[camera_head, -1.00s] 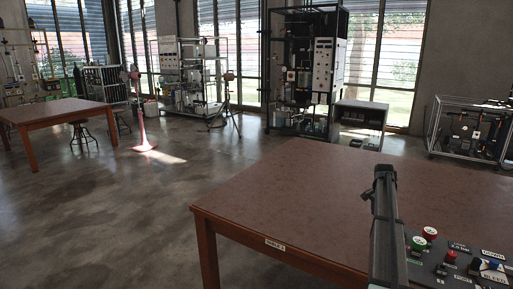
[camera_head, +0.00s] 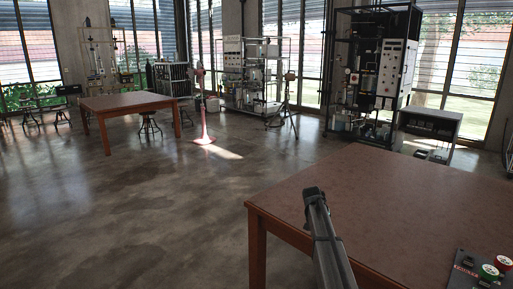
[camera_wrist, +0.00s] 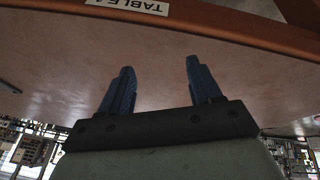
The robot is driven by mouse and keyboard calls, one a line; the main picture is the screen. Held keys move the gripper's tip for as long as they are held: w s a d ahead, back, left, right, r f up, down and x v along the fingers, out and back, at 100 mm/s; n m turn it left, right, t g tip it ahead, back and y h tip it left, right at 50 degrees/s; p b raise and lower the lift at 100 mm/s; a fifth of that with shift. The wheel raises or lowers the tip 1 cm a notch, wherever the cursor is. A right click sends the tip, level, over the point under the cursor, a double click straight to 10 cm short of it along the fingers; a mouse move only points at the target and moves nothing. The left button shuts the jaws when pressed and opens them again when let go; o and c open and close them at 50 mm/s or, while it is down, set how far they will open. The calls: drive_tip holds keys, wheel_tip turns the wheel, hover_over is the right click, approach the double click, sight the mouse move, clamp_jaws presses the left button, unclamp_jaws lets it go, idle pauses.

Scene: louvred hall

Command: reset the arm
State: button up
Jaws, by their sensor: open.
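My gripper (camera_wrist: 157,85) shows in the wrist view with its two blue fingers apart and nothing between them. The brown table (camera_wrist: 60,60) fills much of that view beyond the fingers, with a "TABLE 1" label (camera_wrist: 128,5) on its edge, seen upside down. In the head view a dark bar-like part of my arm reaches up from the bottom over the near edge of the brown table (camera_head: 400,200). My gripper's fingers cannot be made out there.
Another brown table (camera_head: 125,102) stands far left with stools (camera_head: 150,124). The floor at left is clear.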

drive_tip(key=s+a+f+n, duration=0.2)
drive_tip(key=s+a+f, duration=0.3)
drive_tip(key=a, duration=0.4)
drive_tip(key=s+f+n+g+y, duration=0.2)
drive_tip(key=s+f+g, duration=0.2)
drive_tip(key=s+f, duration=1.95)
drive_tip(key=s+a+f+g+y, duration=0.1)
drive_tip(key=s+f, duration=0.4)
drive_tip(key=s, duration=1.4)
drive_tip(key=s+f+n+g, duration=0.1)
drive_tip(key=s+f+g, duration=0.3)
drive_tip(key=s, duration=1.6)
drive_tip(key=shift+a+f+y, duration=0.4)
drive_tip(key=shift+f, duration=0.4)
